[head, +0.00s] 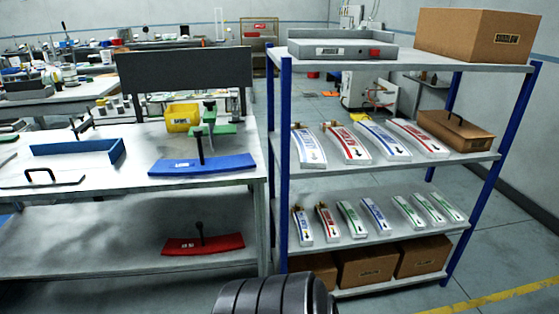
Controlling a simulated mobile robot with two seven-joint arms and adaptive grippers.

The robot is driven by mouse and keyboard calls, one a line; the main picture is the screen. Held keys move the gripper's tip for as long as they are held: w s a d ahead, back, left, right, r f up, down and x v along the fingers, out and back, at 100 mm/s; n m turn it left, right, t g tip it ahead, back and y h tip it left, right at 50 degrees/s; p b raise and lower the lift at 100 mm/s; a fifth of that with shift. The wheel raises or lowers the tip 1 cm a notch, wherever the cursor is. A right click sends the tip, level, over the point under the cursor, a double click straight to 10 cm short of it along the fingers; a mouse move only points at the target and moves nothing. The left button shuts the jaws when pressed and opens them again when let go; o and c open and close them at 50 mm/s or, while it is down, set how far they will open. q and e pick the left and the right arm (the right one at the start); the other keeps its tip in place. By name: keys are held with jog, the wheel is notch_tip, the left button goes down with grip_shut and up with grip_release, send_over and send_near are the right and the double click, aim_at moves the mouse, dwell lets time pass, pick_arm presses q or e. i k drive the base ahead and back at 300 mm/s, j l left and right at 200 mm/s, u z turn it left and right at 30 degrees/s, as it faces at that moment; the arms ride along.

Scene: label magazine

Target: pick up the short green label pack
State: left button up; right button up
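One green pack (350,218) sits between a short red pack (327,222) and a short blue pack (375,214). Three more green packs lie to the right: one (408,212), a second (429,208) and a third (445,206) near the shelf's right end. A short blue pack (302,225) is at the left end of the row. Neither of my grippers is in view.
Longer red and blue packs (383,139) lie on the shelf above. Blue posts (284,160) frame the rack. Cardboard boxes (367,266) stand on the lowest shelf. A workbench at left holds a blue curved piece (225,165), with a red one (220,243) below. Floor right of the rack is clear.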

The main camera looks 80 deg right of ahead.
aim_at(356, 228)
jog(key=z, duration=3.45)
